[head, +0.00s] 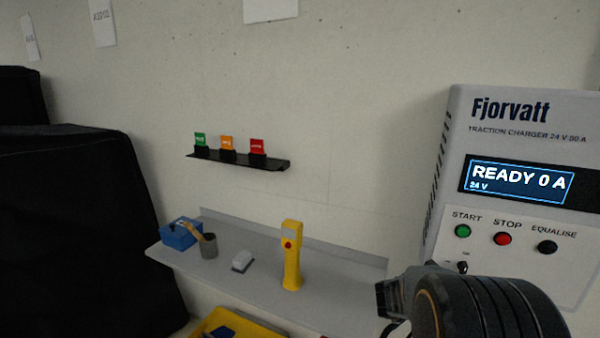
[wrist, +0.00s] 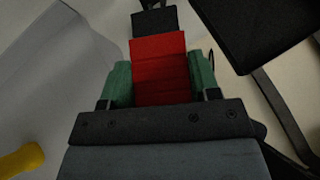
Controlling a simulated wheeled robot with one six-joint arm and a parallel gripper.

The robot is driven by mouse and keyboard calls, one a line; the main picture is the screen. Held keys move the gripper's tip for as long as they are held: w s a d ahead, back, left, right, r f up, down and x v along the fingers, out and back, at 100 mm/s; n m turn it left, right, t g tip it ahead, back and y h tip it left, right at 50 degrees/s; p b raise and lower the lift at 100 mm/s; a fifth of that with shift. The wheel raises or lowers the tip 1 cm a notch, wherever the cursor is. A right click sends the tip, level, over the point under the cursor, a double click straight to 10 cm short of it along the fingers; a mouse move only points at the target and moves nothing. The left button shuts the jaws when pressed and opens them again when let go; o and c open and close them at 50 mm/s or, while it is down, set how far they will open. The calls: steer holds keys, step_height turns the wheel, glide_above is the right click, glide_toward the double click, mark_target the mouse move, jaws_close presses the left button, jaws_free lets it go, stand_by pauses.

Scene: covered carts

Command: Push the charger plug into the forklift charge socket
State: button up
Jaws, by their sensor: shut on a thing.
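In the wrist view my gripper (wrist: 160,78) is shut, its green-padded fingers on either side of the red charger plug (wrist: 160,65). A black part (wrist: 154,20) lies at the plug's far end; I cannot tell whether it belongs to the plug or is something beyond it. I cannot make out the forklift charge socket in either view. In the head view my dark arm fills the lower right, and neither the plug nor the fingertips show clearly.
The grey Fjorvatt charger (head: 525,150) reads READY 0 A at the right. Black covered shapes (head: 75,230) stand at left. A dark slab (wrist: 262,30) is upper right in the wrist view.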

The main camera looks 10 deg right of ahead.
steer(key=w+a+n+t+y, duration=0.2)
steer(key=w+a+n+y, duration=0.1)
steer(key=a, duration=0.9)
steer(key=w+a+n+t+y, duration=0.3)
steer(key=a+n, duration=0.3)
steer(key=a, duration=0.6)
steer(key=shift+w+a+f, duration=0.15)
steer(key=shift+w+f, duration=0.15)
steer(key=shift+w, duration=0.55)
